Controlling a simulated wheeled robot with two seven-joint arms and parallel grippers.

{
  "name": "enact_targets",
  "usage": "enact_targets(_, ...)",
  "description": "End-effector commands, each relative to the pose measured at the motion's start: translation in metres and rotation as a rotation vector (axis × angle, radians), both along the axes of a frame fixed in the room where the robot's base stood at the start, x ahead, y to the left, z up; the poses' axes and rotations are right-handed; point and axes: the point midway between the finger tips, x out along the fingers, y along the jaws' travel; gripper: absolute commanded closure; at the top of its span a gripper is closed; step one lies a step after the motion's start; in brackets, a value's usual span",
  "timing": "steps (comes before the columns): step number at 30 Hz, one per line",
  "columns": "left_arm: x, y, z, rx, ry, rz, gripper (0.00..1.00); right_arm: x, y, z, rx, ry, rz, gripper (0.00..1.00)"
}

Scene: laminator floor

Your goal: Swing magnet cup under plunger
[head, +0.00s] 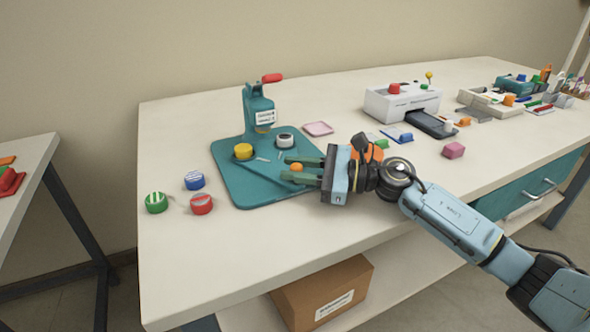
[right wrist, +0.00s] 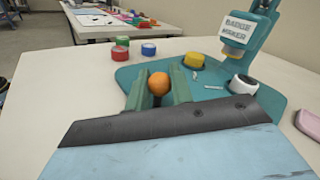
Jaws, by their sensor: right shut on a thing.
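The teal badge press (head: 258,108) stands on a teal base plate (head: 232,180) with its red handle (head: 272,78) raised. Its plunger (head: 263,128) hangs below the head. A yellow cup (head: 243,151) and a white cup with a dark centre (head: 285,139) sit on either side in front of the plunger; neither looks directly under it. I cannot tell which is the magnet cup. My right gripper (head: 284,168) is shut on an orange knob (head: 296,167) over the plate; the knob (right wrist: 158,84) also shows between the fingers in the right wrist view. My left gripper is not in view.
Green (head: 156,202), blue (head: 194,180) and red (head: 201,204) round containers stand left of the plate. A pink tray (head: 318,129) lies behind right, and a white printer-like machine (head: 402,102) stands farther right. The table front at left is clear.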

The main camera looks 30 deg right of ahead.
Motion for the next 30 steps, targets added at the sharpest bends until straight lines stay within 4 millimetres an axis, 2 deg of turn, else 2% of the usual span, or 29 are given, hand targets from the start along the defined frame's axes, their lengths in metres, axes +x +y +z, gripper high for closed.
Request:
enact_targets(6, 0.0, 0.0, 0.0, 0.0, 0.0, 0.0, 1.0, -0.001, 0.001, -0.002, 0.0, 0.005, 0.004, 1.0)
enact_targets(7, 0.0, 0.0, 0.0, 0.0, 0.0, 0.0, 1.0, -0.001, 0.001, -0.002, 0.0, 0.005, 0.004, 0.75)
enact_targets(11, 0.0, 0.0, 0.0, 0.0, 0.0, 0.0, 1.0, -0.001, 0.001, -0.001, 0.0, 0.004, 0.003, 0.58)
enact_targets(22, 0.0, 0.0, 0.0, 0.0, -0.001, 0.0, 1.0, -0.003, -0.004, -0.001, -0.001, 0.002, 0.0, 0.58)
enact_targets(26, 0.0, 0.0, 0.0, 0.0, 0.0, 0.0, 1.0, -0.013, -0.016, -0.002, -0.001, 0.003, -0.001, 0.58)
enact_targets(30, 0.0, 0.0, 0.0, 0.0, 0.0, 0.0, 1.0, -0.029, -0.037, -0.003, -0.001, 0.006, -0.002, 0.58)
